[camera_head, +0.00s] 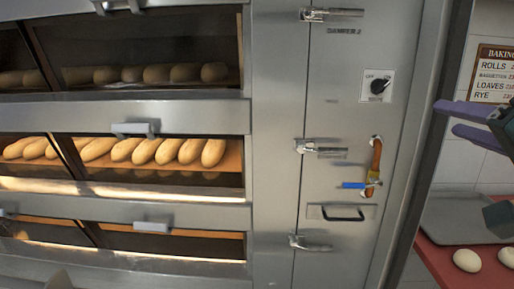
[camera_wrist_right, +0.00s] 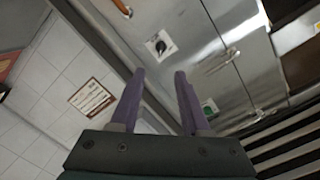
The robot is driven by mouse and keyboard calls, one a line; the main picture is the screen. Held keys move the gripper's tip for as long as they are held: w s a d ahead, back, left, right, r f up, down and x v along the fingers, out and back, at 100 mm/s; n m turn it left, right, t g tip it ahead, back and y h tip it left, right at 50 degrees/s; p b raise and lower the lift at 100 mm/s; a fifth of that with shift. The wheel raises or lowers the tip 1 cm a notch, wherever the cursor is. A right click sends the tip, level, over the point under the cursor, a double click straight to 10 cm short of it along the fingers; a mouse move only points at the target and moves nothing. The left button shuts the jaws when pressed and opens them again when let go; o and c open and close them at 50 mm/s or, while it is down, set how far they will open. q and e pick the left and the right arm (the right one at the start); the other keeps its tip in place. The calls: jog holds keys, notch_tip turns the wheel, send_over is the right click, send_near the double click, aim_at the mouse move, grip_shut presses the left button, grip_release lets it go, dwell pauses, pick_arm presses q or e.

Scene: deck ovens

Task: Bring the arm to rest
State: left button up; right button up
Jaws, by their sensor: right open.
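My right gripper (camera_head: 462,122) comes in at the right edge of the head view, in front of the white tiled wall. Its two purple fingers are apart with nothing between them. In the right wrist view the gripper (camera_wrist_right: 160,82) also shows open and empty, with the tiles and the steel cabinet behind it. It touches nothing that I can see. My left gripper is not identifiable in either view.
A deck oven with bread loaves (camera_head: 160,151) fills the left. The steel cabinet (camera_head: 345,100) has a dial (camera_head: 378,87) and a blue-handled valve (camera_head: 360,185) on a copper pipe. A red table (camera_head: 436,262) with a grey tray (camera_head: 455,222) and dough balls (camera_head: 467,260) stands lower right.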

jog(key=s+a+r+n+g+p, duration=0.3)
jog(key=s+g+p, duration=0.1)
jog(key=s+p, duration=0.5)
jog(key=s+a+r+n+g+p, duration=0.3)
jog(key=s+n+g+p, duration=0.1)
jog(key=s+p, duration=0.5)
jog(key=s+a+r+n+g+p, duration=0.2)
jog(key=s+r+n+g+p, duration=0.1)
jog(key=s+p, duration=0.6)
jog(key=s+n+g, duration=0.1)
jog(key=g, duration=0.1)
jog(key=shift+s+a+r+g+y+p, duration=0.15)
jog(key=shift+s+a+g+y+p, duration=0.15)
jog(key=shift+a+y+p, duration=0.1)
jog(key=shift+c, duration=0.2)
